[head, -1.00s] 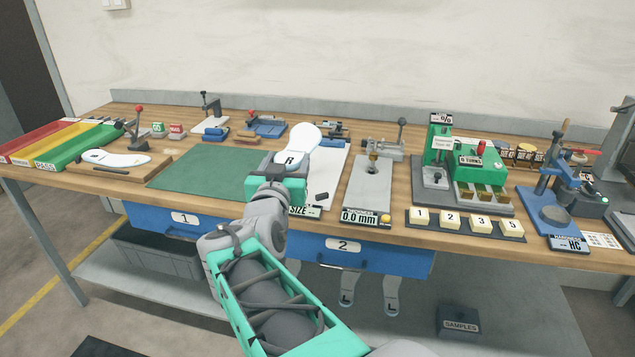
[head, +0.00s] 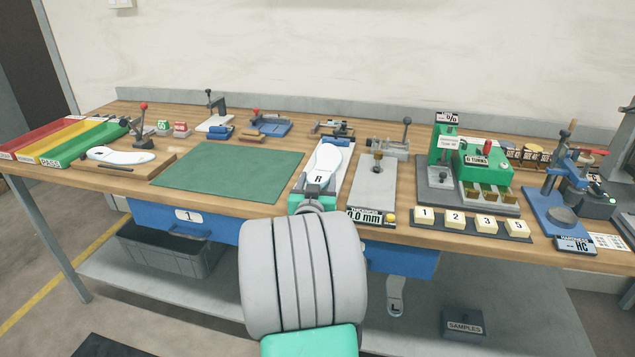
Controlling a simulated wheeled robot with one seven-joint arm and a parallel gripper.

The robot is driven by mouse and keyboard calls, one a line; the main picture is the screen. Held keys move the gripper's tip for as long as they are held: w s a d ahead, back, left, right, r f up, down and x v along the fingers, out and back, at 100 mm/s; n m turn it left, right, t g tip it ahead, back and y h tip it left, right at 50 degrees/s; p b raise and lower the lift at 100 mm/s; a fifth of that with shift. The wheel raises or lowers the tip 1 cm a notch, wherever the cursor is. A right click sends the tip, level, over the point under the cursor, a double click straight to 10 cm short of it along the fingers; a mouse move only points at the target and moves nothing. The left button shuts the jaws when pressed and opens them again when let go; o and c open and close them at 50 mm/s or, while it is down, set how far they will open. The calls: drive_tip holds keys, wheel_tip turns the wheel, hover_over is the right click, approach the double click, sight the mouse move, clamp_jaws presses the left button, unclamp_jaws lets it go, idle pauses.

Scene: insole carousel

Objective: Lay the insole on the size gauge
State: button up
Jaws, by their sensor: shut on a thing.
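A white insole marked R (head: 325,162) points away from me in the head view. My gripper (head: 318,190) is shut on its near end. The insole is above the white size gauge board (head: 345,165), roughly in line with it. I cannot tell whether the insole touches the board. My gripper and arm hide the near end of the gauge and its SIZE label.
A green mat (head: 228,176) lies to the left. A grey thickness gauge (head: 372,190) with a lever and a 0.0 mm display stands close on the right. Another white insole (head: 120,155) lies on a wooden board at the left.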

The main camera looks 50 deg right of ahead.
drive_tip(key=shift+f, duration=0.1)
drive_tip(key=shift+f+b, duration=0.3)
drive_tip(key=shift+b, duration=0.2)
drive_tip(key=shift+f, duration=0.15)
drive_tip(key=shift+a+f+b, duration=0.1)
drive_tip(key=shift+f+b, duration=0.2)
drive_tip(key=o, duration=1.2)
drive_tip(key=shift+s+f, duration=0.1)
drive_tip(key=shift+f, duration=0.1)
drive_tip(key=shift+c, duration=0.2)
drive_tip(key=shift+o, duration=0.7)
drive_tip(key=shift+r, duration=0.1)
drive_tip(key=shift+o, duration=0.2)
drive_tip(key=shift+r+p, duration=0.5)
drive_tip(key=shift+p, duration=0.3)
drive_tip(key=v, duration=1.1)
drive_tip(key=shift+s+a+r+b, duration=0.15)
drive_tip(key=shift+a+r+b, duration=0.2)
drive_tip(key=shift+r+b, duration=0.05)
